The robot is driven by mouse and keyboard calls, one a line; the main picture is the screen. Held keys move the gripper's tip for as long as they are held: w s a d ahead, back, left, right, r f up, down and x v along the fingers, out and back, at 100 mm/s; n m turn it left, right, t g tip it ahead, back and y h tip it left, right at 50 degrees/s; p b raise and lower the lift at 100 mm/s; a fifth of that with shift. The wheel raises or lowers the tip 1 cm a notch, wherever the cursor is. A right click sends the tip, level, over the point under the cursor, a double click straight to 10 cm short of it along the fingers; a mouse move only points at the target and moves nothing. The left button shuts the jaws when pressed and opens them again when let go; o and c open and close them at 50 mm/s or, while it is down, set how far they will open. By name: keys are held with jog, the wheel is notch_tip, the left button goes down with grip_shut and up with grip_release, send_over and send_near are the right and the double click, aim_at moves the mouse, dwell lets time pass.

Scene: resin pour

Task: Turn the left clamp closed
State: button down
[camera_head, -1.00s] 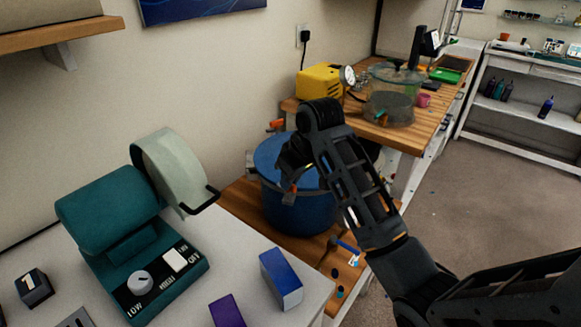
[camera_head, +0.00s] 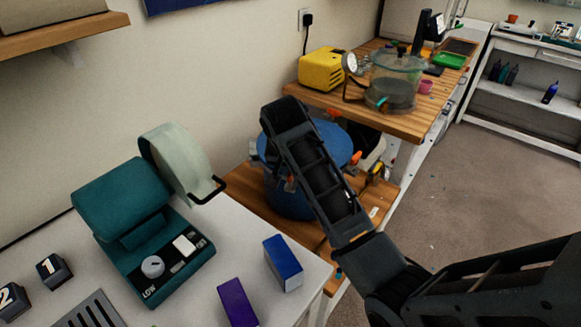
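The blue round pot (camera_head: 288,203) with a blue lid (camera_head: 333,140) stands on the low wooden bench, partly hidden behind my arm. A grey metal clamp bracket (camera_head: 254,152) shows at the lid's left edge. A clamp with an orange handle (camera_head: 355,158) is at the lid's right edge. My gripper (camera_head: 284,174) is at the pot's front-left side, mostly hidden by my arm link. A small bit of orange shows beside it. I cannot tell whether it touches a clamp or whether its fingers are open.
A teal machine (camera_head: 128,215) with a pale drum stands on the white table at left, near blue (camera_head: 283,262) and purple (camera_head: 237,302) boxes. A wooden workbench (camera_head: 410,122) behind the pot holds a yellow pump (camera_head: 321,69) and a glass chamber (camera_head: 393,82). Floor at right is clear.

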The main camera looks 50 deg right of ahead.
jog(key=shift+m, duration=0.6)
jog(key=shift+m+g, duration=0.3)
jog(key=c, duration=1.1)
grip_release()
jog(key=shift+c, duration=0.2)
jog(key=shift+a+r, duration=0.1)
jog(key=v, duration=0.7)
jog(key=shift+a+r+b, duration=0.15)
jog(key=shift+r+b, duration=0.1)
jog(key=shift+b, duration=0.15)
